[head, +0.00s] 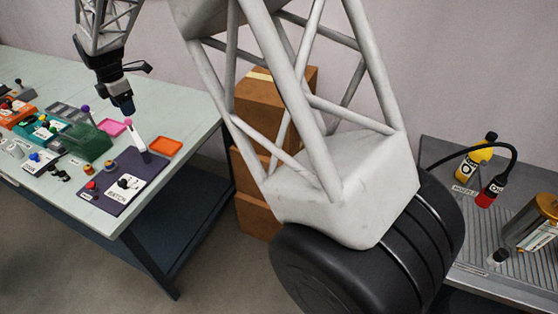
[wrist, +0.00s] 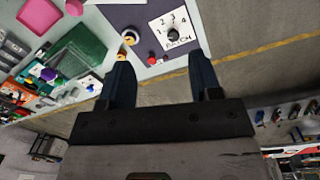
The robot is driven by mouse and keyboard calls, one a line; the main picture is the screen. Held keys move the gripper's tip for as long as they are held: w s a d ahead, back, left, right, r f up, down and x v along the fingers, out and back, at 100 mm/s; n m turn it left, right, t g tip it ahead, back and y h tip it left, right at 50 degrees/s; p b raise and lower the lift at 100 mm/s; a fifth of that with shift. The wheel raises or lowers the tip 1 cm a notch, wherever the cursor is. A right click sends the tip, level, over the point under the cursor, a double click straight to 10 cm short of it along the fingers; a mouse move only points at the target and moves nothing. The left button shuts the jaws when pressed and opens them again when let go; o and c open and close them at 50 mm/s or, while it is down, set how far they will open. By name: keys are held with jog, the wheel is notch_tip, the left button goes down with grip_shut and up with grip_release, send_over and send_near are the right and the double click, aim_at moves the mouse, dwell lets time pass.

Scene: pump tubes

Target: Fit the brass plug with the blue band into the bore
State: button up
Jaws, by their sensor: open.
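My gripper (head: 123,105) hangs above the right part of the light-topped table. In the wrist view my gripper (wrist: 160,68) has its two dark fingers wide apart with nothing between them. A small brass piece (head: 110,167) stands at the left edge of the purple mat; it also shows in the wrist view (wrist: 130,37), with a bluish spot on top. It may be the blue-banded plug, but it is too small to be sure. Another small orange-brown piece (head: 88,169) with a dark top stands left of the mat. I cannot make out the bore.
The purple mat (head: 117,203) carries a white BATCH dial panel (head: 124,187) and a red button (head: 91,187). Cardboard boxes (head: 255,215) are beyond the table.

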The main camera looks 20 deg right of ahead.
jog(key=s+d+r+m+t, duration=0.1)
jog(key=s+d+r+m, duration=0.5)
jog(key=s+d, duration=0.5)
jog(key=s+d+r+m, duration=0.6)
jog(key=s+d, duration=0.4)
jog(key=d, duration=0.2)
jog(key=s+d+f+m, duration=0.1)
jog(key=s+d+m, duration=0.3)
jog(key=s, duration=0.5)
jog(key=s+d+f+m, duration=0.1)
jog(key=s+d+m, duration=0.2)
jog(key=s, duration=0.6)
jog(key=s+d+f+m+t, duration=0.1)
jog(key=s+d+m, duration=0.3)
jog(key=s, duration=0.4)
jog(key=shift+s+d+f+m, duration=0.35)
jog(key=shift+s+m, duration=0.05)
jog(key=shift+o, duration=0.2)
